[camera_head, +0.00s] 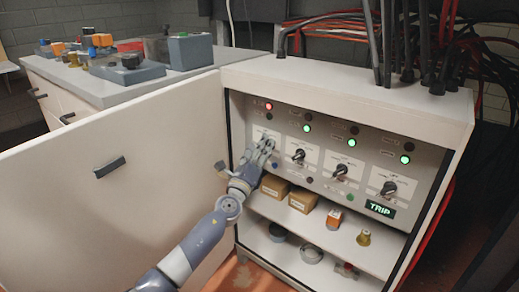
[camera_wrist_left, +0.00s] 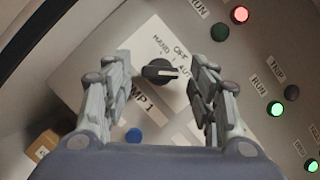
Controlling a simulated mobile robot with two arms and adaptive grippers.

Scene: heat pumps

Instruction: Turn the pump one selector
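The pump one selector (camera_wrist_left: 158,71) is a black rotary knob on a white plate with HAND, OFF and AUTO marks. In the left wrist view it sits between the two fingers of my left gripper (camera_wrist_left: 160,88), which are open on either side and apart from it. In the head view my left gripper (camera_head: 260,152) is in front of the leftmost plate of the control panel (camera_head: 325,140) and hides that knob. A red light (camera_head: 268,106) glows above this plate. My right gripper is in neither view.
Three more selectors, such as the one beside my gripper (camera_head: 298,156), continue to the right under green lights. The cabinet door (camera_head: 120,165) stands open on the left. Cardboard boxes (camera_head: 302,200) lie on the shelf below.

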